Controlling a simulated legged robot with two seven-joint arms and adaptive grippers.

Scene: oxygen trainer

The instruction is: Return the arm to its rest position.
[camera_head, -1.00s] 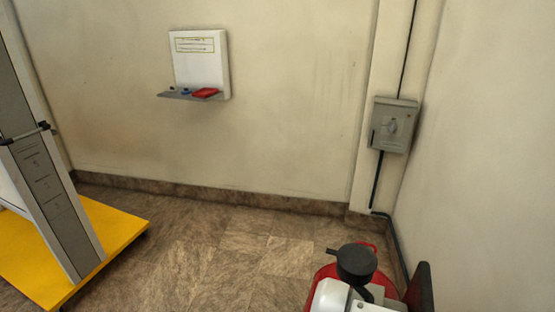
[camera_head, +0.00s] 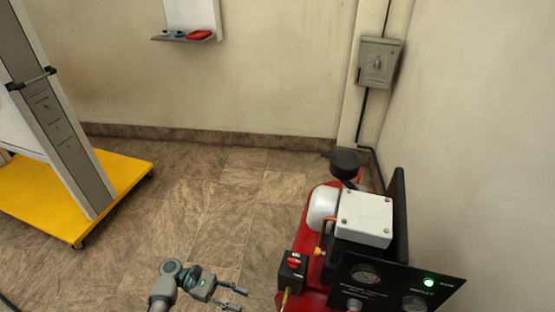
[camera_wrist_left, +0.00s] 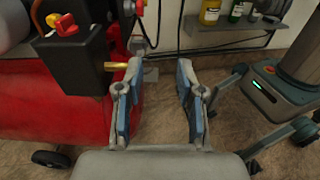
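My left gripper (camera_head: 238,299) is low in the head view, over the floor and left of the red machine. In the left wrist view it (camera_wrist_left: 158,72) shows two blue-padded fingers spread apart with nothing between them. The left fingertip appears close to a brass fitting on the black switch box (camera_wrist_left: 80,68); I cannot tell whether they touch. My right gripper (camera_wrist_left: 226,118) shows at the right of the wrist view, its fingers apart and empty. It is outside the head view.
A red compressor-like machine (camera_head: 314,208) with a black gauge panel (camera_head: 385,284) and lit green lamp stands at right. A yellow wheeled base (camera_head: 45,205) is at left. A wall shelf (camera_head: 172,38) holds small items. A grey box (camera_head: 379,62) hangs on the wall. Floor between is clear.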

